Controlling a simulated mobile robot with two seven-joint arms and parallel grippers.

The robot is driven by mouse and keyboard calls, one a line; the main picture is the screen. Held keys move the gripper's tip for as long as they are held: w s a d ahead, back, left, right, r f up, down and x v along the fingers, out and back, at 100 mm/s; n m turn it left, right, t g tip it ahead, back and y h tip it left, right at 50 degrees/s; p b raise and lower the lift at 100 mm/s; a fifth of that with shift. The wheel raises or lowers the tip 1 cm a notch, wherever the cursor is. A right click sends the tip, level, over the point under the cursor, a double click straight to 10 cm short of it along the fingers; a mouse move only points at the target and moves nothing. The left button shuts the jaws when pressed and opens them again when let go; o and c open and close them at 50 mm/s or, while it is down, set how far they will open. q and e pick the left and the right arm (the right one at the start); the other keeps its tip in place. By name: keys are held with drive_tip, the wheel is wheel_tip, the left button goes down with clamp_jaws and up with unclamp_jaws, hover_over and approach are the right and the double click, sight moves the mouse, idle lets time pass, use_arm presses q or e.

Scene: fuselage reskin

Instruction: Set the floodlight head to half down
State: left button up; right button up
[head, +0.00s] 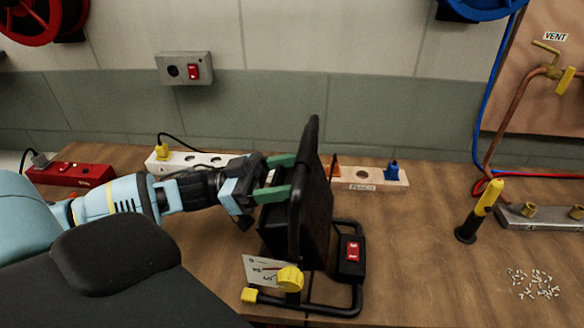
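The floodlight has a black head (313,200) that stands nearly upright, seen almost edge-on. It sits on a black tubular stand (330,311) with a yellow knob (290,279), a dial card (262,270) and a box with a red switch (352,251). The dial's reading is too small to tell. My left gripper (284,175) comes in from the left with its green fingers parted and the tips at the head's left side. A gap shows between the fingers. Whether the tips touch the head is unclear. My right gripper is out of view.
A red power strip (70,174), a white one (190,162) and another (372,179) lie along the wall. A yellow-black torch-like tool (480,210) stands right, near scattered white bits (533,283) and a metal bar (540,217). The wood bench between is clear.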

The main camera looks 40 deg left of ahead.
use_arm(q)
drive_tip(key=shift+s+a+f+t+h, duration=0.2)
drive_tip(key=shift+a+t+h, duration=0.1)
drive_tip(key=shift+t, duration=0.1)
drive_tip(key=o, duration=1.4)
drive_tip(key=shift+s+a+f, duration=0.2)
drive_tip(key=shift+a+f, duration=0.15)
drive_tip(key=shift+a, duration=0.15)
drive_tip(key=shift+v, duration=3.25)
